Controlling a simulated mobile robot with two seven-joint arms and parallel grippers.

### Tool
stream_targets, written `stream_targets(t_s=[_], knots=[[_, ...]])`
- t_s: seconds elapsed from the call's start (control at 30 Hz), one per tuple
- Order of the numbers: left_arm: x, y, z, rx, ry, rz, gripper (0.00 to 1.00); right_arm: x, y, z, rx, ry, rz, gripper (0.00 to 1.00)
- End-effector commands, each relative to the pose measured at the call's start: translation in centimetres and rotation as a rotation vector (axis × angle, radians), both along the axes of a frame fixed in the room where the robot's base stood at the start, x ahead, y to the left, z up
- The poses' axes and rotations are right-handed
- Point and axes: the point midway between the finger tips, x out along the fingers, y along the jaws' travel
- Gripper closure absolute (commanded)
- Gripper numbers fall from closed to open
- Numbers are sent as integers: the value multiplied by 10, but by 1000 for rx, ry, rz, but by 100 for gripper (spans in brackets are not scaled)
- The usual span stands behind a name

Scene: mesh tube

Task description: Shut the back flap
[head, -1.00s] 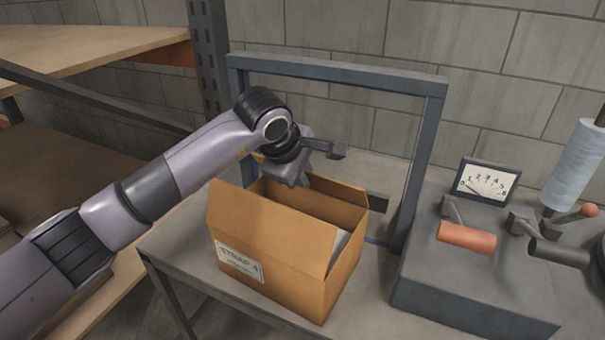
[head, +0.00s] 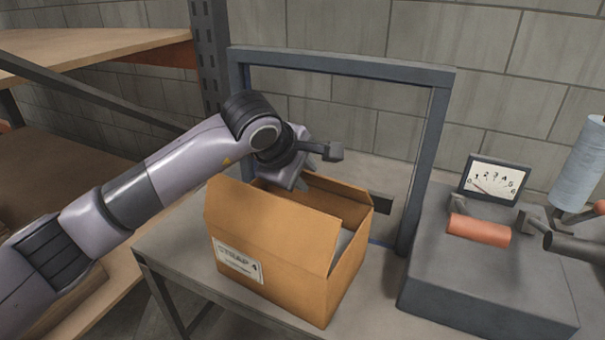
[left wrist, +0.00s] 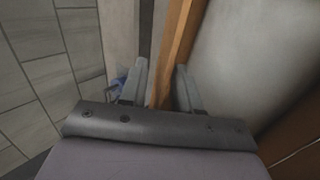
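The open brown cardboard box (head: 265,270) stands on the grey table with a white label on its front side. Its front panel stands up toward me. The back side with the back flap (head: 343,193) shows as a strip along the far edge, partly hidden by my left gripper. My left gripper (head: 302,184) is at the box's back left, pointing down. In the left wrist view its two fingers (left wrist: 160,88) are apart, with a cardboard edge (left wrist: 178,50) between them. A gap shows beside the cardboard, so it does not look clamped. My right gripper is not in view.
A dark metal frame (head: 345,70) stands upright behind the box. A grey machine (head: 480,275) with a dial (head: 494,181) and an orange handle (head: 479,230) stands to the right. Wooden shelves (head: 90,45) are at the left. A block wall closes the back.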

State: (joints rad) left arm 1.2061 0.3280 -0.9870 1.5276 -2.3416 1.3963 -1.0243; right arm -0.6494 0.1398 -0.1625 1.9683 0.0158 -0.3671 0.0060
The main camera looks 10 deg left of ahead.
Motion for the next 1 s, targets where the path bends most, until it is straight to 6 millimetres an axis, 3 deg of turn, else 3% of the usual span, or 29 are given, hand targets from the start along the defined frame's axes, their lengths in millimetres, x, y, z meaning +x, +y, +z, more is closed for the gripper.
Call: stream_targets(t_s=[0.33, 0.73, 1.0], knots=[[-2, 1, 3, -1, -1, -1, 69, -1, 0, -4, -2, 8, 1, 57], [-35, 16, 48, 1, -4, 1, 69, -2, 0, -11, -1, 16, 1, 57], [-42, 19, 55, 0, 1, 0, 69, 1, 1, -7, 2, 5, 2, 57]])
